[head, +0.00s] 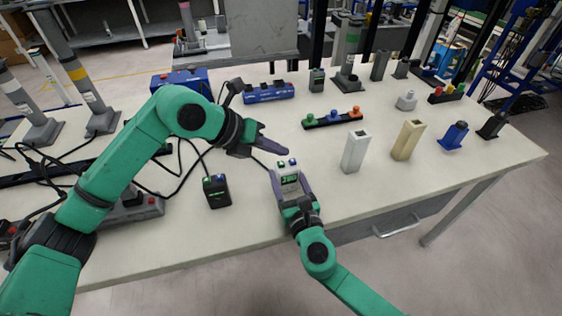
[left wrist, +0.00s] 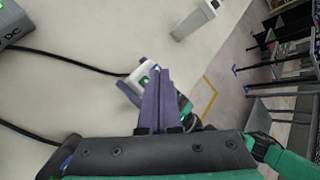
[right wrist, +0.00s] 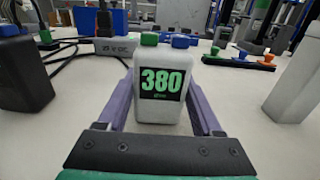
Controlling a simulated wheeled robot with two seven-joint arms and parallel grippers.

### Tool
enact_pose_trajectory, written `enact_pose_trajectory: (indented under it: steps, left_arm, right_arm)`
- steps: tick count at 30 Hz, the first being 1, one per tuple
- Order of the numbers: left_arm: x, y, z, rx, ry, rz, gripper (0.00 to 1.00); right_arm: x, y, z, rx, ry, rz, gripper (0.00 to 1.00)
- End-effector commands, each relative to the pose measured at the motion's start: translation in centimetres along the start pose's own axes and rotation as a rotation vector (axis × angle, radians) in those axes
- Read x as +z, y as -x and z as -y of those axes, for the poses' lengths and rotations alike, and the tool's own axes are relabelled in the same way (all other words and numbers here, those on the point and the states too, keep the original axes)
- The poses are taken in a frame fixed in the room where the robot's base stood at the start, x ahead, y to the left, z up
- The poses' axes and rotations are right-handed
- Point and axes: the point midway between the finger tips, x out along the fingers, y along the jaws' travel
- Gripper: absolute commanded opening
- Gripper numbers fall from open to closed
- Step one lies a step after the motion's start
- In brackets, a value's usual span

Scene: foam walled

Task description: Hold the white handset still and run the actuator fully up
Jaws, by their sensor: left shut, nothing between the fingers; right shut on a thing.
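The white handset (head: 289,182) is near the table's front edge, with a green display reading 380 in the right wrist view (right wrist: 160,82). It has a green button (right wrist: 149,39) and a blue button (right wrist: 180,41) on top. My right gripper (head: 292,192) is shut on its sides. My left gripper (head: 284,151) is shut and empty, its tips just above and behind the buttons. In the left wrist view its fingers (left wrist: 158,76) partly cover the handset (left wrist: 136,73). Column actuators stand at the left (head: 83,75) and at the back (head: 349,55); I cannot tell which one the handset drives.
A dark handset (head: 216,191) stands left of the white one, with cables around it. White (head: 355,152) and beige (head: 408,141) blocks stand to the right. A strip with coloured knobs (head: 333,119) lies behind. The table's front right is clear.

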Motion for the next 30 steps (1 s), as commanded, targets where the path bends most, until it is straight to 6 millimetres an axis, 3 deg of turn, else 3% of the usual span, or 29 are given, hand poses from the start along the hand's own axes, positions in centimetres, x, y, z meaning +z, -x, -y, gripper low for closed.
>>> enact_pose_trajectory:
  steps: [12,30]
  left_arm:
    - [2.0,2.8,2.0,0.0,-0.001,0.002,0.0]
    - [2.0,2.9,2.1,0.0,0.0,0.0,0.0]
  right_arm:
    - [0.0,0.0,0.0,0.0,0.0,0.0,0.04]
    - [0.0,0.0,0.0,0.0,0.0,0.0,0.04]
